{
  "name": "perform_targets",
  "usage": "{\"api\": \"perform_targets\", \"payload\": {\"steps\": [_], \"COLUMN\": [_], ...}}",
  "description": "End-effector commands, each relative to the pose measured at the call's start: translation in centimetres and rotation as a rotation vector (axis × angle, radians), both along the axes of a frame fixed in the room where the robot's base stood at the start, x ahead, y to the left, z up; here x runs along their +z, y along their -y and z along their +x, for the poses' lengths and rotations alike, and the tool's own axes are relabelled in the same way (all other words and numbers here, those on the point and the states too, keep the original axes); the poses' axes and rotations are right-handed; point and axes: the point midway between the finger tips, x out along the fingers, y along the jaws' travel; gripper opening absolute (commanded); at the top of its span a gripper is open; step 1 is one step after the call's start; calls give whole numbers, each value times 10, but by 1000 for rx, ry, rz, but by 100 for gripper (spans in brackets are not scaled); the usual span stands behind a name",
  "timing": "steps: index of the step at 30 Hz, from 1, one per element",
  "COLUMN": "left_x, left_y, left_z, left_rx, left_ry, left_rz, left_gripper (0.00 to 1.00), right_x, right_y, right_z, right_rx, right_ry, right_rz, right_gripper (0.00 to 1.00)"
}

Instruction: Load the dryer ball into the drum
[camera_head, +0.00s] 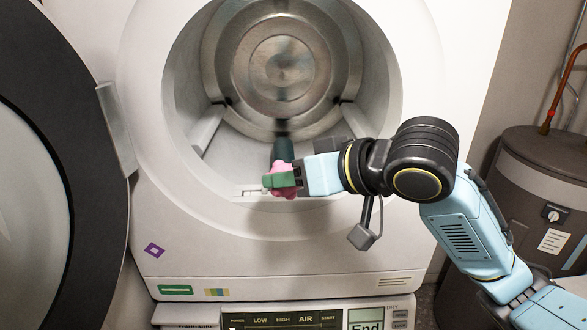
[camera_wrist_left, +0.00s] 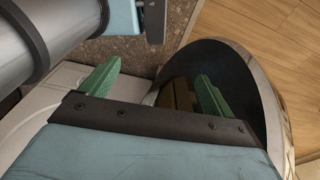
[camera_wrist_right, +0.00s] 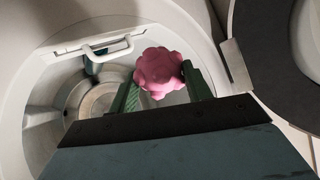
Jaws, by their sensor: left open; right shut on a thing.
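The pink knobbly dryer ball (camera_head: 279,188) is between the green fingers of my right gripper (camera_head: 281,181), which is shut on it. It also shows clearly between the fingertips in the right wrist view (camera_wrist_right: 159,70). The ball is at the lower front of the round dryer opening, in front of the metal drum (camera_head: 281,66). The drum shows no other item inside. My left gripper (camera_wrist_left: 155,85) is open and empty in the left wrist view. It is not in the head view.
The round dark door (camera_head: 50,170) stands open at the left. A white latch piece (camera_head: 250,190) is at the opening's lower lip. A control panel (camera_head: 290,318) is below. A brown tank (camera_head: 540,180) stands at the right. The drum opening above the ball is clear.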

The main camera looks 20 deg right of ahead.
Motion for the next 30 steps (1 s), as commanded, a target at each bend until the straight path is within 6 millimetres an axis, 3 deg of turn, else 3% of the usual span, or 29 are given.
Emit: {"api": "perform_targets", "payload": {"steps": [20,30], "left_x": [-1,-2], "left_y": [0,0], "left_z": [0,0], "left_rx": [0,0], "left_ry": [0,-1], "left_rz": [0,0], "left_gripper": [88,88], "right_x": [0,-14], "right_y": [30,44], "right_z": [106,154], "right_rx": [0,0], "right_ry": [-1,-2], "right_rz": [3,4], "right_gripper": [27,27]}}
